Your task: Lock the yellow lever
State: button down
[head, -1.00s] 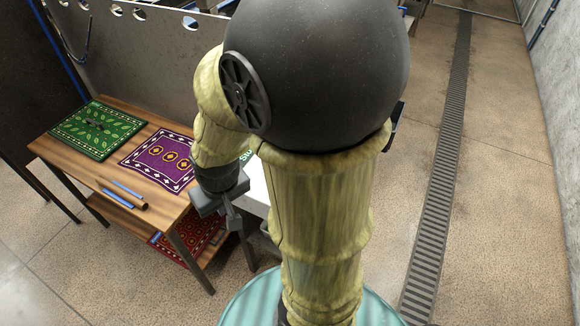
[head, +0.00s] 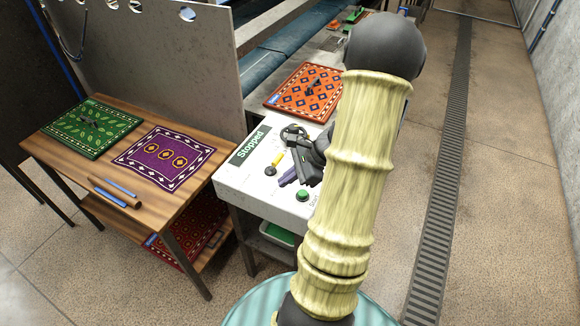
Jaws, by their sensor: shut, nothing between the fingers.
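The yellow lever (head: 277,159) is a short bar with a black knob at its lower left end. It lies on the top of the white control panel (head: 235,183). My gripper (head: 299,168) is dark and sits just right of the lever, over the panel. Its fingers look shut and empty. I cannot tell whether they touch the lever. A purple lever (head: 287,177) is partly covered beside the gripper.
The panel also has a "Stopped" display (head: 250,146) and a green start button (head: 302,195). An orange rug (head: 290,90) lies behind it. A wooden table (head: 60,160) with green (head: 88,128) and purple rugs (head: 165,157) stands left. Open floor lies right.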

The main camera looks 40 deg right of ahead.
aim_at(274, 164)
jog(key=s+d+f+m+t+h+b, duration=0.1)
jog(key=s+d+f+m+t, duration=0.2)
jog(key=d, duration=1)
jog(key=m+t, duration=0.3)
jog(key=m, duration=0.2)
jog(key=shift+d+m+h+b, duration=0.25)
jog(key=shift+m+h+b, duration=0.15)
jog(key=shift+w, duration=0.1)
jog(key=p+x, duration=0.2)
jog(key=x, duration=0.8)
jog(key=shift+a+r, duration=0.1)
jog(key=shift+a, duration=0.05)
jog(key=w+p, duration=0.1)
jog(key=w+a+r, duration=0.1)
jog(key=w, duration=0.1)
jog(key=shift+a+p, duration=0.1)
jog(key=shift+p, duration=0.25)
jog(key=shift+w, duration=0.25)
jog(key=shift+w+r, duration=0.1)
jog(key=shift+r, duration=0.05)
